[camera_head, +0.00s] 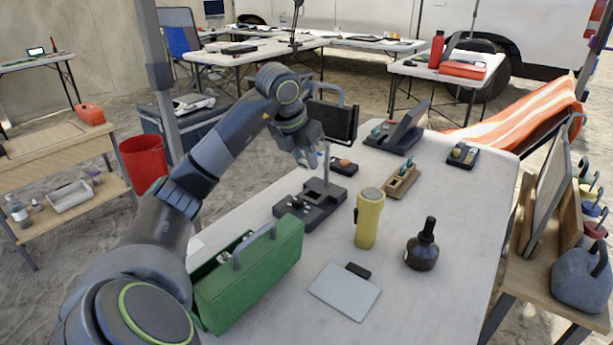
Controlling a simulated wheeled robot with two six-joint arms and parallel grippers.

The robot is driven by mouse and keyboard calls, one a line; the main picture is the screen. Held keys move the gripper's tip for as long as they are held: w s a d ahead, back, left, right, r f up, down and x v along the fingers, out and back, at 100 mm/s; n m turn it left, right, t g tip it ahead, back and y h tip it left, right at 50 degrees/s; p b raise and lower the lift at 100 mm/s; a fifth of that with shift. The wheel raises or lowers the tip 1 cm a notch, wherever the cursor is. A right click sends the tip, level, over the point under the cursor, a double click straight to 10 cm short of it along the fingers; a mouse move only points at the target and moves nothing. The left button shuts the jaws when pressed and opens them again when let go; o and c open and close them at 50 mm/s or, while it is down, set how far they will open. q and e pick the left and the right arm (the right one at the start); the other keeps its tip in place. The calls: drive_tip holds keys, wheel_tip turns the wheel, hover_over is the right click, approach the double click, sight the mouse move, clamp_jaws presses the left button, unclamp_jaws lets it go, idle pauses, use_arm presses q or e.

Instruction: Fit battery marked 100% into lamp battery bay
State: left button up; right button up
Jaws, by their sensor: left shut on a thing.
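My left gripper (318,163) reaches over the table's far left part, beside the thin upright post of the lamp (326,168). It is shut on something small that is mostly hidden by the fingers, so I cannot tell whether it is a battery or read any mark. The lamp has a dark panel head (338,122) above and a black base (318,206) on the table with small pale parts on it. I cannot make out the battery bay clearly. A black holder (463,155) with small items stands at the far right. My right gripper is not in view.
On the white table (450,215) are a green toolbox (265,270), a yellow flashlight (369,218), a dark bottle (422,248), a grey plate (343,292), a wooden tray (401,182) and a dark block with an orange top (343,165). The table's right front is clear.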

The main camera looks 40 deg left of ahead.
sight(303, 167)
use_arm(q)
drive_tip(key=shift+r, duration=0.35)
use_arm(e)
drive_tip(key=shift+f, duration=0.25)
